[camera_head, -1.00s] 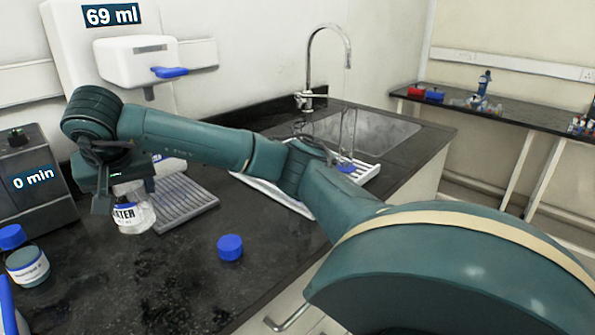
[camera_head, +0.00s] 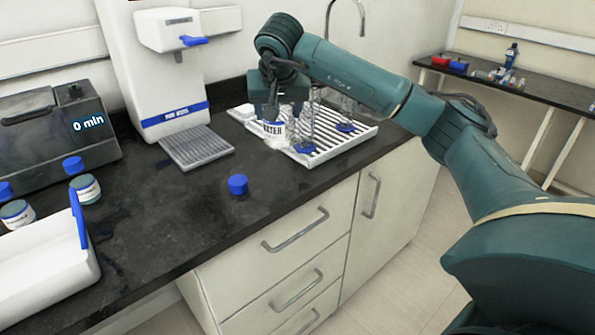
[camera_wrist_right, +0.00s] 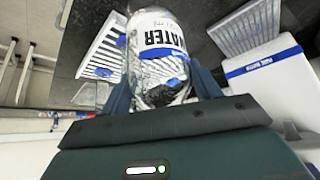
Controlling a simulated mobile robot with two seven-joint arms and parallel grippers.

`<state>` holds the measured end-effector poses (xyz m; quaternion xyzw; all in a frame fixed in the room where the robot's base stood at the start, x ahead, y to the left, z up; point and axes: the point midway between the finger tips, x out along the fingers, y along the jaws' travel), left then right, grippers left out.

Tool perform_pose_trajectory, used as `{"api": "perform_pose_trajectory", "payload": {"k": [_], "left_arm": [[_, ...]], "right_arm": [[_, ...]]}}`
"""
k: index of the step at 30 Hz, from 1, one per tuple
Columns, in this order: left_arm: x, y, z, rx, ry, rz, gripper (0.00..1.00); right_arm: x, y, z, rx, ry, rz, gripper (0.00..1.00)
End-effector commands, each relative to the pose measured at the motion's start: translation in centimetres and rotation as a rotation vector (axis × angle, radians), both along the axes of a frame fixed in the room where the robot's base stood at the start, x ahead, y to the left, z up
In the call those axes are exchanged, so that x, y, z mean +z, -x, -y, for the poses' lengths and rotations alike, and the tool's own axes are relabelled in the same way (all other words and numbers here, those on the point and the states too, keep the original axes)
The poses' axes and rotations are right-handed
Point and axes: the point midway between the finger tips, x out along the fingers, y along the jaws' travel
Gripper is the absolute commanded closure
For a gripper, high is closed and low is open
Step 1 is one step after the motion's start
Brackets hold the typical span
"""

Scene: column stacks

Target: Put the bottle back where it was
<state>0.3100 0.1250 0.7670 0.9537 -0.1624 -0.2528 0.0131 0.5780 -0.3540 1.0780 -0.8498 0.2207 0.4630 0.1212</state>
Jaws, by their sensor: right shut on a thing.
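The bottle (camera_head: 273,130), clear with a white label reading "WATER", is at the left end of the white slatted drying rack (camera_head: 340,150). My right gripper (camera_head: 277,112) is shut on it from above. The bottle also shows in the right wrist view (camera_wrist_right: 158,50) between the fingers of my right gripper (camera_wrist_right: 165,95). I cannot tell whether its base touches the rack or the counter. A loose blue cap (camera_head: 238,185) lies on the black counter. My left gripper is not in view.
Clear glassware with blue bases (camera_head: 305,132) stands on the rack close to the bottle. The water dispenser (camera_head: 165,70) and its drip tray (camera_head: 197,148) are to the left. Blue-lidded jars (camera_head: 86,189) sit farther left. The counter's front middle is mostly clear.

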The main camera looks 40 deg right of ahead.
Motion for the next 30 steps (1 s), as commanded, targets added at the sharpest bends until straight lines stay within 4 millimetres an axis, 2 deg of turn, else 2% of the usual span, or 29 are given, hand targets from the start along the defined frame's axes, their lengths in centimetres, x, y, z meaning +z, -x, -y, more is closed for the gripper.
{"api": "perform_pose_trajectory", "payload": {"k": [6,14,21,30], "left_arm": [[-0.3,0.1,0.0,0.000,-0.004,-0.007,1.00],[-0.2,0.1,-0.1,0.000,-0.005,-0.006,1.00],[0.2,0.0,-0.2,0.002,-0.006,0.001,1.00],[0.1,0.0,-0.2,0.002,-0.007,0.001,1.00]], "right_arm": [[-4.0,0.1,0.1,-0.001,0.001,-0.004,0.69],[-6.2,0.0,0.1,-0.001,0.001,-0.001,0.69],[-9.3,0.1,0.1,-0.002,0.001,-0.001,0.69],[-9.6,0.0,0.1,-0.001,0.001,0.001,0.69]]}}
